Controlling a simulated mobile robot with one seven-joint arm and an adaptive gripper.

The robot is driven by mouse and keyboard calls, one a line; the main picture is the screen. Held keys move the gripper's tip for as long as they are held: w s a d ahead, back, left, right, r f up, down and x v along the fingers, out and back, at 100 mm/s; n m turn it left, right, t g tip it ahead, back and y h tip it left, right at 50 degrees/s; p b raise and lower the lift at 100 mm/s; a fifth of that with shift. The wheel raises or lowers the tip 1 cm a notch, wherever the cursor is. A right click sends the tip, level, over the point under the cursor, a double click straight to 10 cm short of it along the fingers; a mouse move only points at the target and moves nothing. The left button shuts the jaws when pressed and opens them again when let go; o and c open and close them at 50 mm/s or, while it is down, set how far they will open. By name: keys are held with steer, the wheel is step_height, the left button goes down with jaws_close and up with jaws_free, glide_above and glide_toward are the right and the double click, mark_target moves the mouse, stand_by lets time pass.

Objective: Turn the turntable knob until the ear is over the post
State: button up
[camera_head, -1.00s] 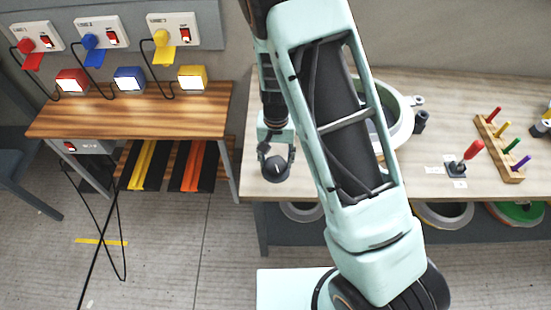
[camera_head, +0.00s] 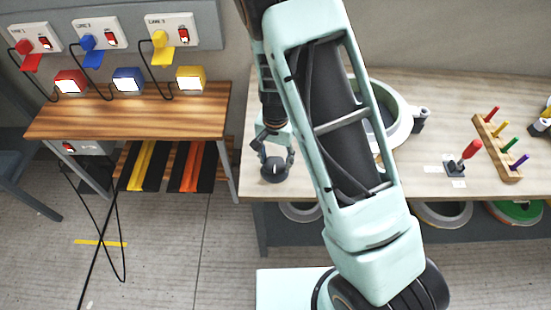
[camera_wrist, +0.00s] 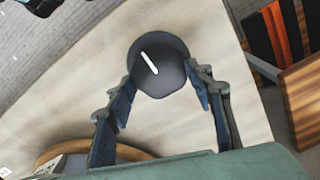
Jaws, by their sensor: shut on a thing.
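The dark round knob (camera_wrist: 160,68) with a white pointer line sits on the near-left part of the wooden table; it also shows in the head view (camera_head: 274,170). My gripper (camera_wrist: 160,85) comes from above and is shut on the knob, one finger at each side. The pale green turntable ring (camera_head: 405,127) lies behind my forearm, which hides much of it. Its ear (camera_head: 424,112) sticks out at the right and appears over the dark post (camera_head: 419,125), covering its top. Exact alignment is too small to judge.
A small red-handled lever (camera_head: 468,152) and a wooden rack (camera_head: 497,150) with coloured pegs stand on the right of the table. A separate wooden bench (camera_head: 130,115) with three coloured lamp boxes is at the left. Bare tabletop lies around the knob.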

mark_target(276, 162)
steer(key=o, duration=1.2)
steer(key=shift+c, duration=0.2)
steer(key=shift+r, duration=0.1)
step_height(276, 162, up, 12)
